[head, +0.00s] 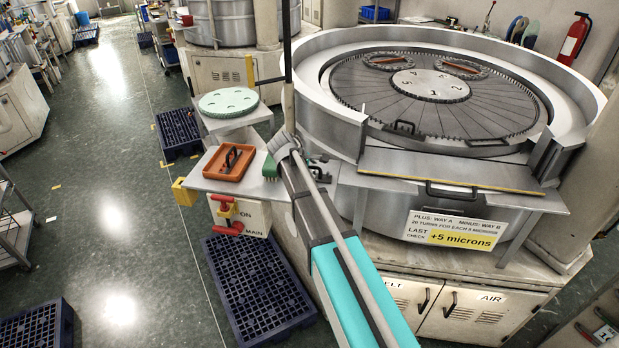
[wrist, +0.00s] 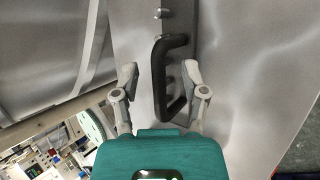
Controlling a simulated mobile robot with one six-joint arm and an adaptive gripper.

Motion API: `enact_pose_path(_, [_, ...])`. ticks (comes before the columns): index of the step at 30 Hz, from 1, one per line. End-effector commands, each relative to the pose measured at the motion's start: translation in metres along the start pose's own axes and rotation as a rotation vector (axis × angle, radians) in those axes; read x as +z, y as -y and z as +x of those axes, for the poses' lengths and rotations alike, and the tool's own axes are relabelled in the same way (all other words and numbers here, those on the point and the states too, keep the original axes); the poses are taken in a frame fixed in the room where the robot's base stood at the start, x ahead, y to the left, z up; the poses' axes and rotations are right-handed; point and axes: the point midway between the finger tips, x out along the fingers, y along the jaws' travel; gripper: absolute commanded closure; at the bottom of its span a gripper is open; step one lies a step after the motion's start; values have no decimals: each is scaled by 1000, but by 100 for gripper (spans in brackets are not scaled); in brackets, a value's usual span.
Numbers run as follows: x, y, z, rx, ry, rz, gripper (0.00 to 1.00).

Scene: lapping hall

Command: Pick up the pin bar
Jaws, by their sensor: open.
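In the wrist view a black bow-shaped handle (wrist: 158,82) stands on a narrow metal strip with small bright pins; I take this to be the pin bar, though the picture does not fully settle it. My gripper (wrist: 159,72) is open, with one grey finger on either side of the handle. Whether either finger touches it I cannot tell. In the head view my arm reaches to the left side of the lapping machine, and a small dark piece shows beside its end; the fingers are not clear there.
An orange tray (head: 209,174) with a black-handled object and a green brush (head: 270,167) are on the side shelf. A green disc (head: 228,101) lies behind them. The large lapping machine (head: 335,95) fills the right. Dark pallets (head: 258,290) lie on the floor; the aisle at left is open.

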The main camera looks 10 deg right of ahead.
Motion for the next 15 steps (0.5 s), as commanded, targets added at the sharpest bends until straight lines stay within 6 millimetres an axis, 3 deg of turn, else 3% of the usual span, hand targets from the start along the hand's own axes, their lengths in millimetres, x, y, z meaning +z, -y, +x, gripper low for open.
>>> enact_pose_path(5, [0,0,0,0,0,0,43])
enact_pose_path(12, [0,0,0,0,0,0,88])
enact_pose_path(14, [0,0,0,0,0,0,99])
enact_pose_path(15, [0,0,0,0,0,0,100])
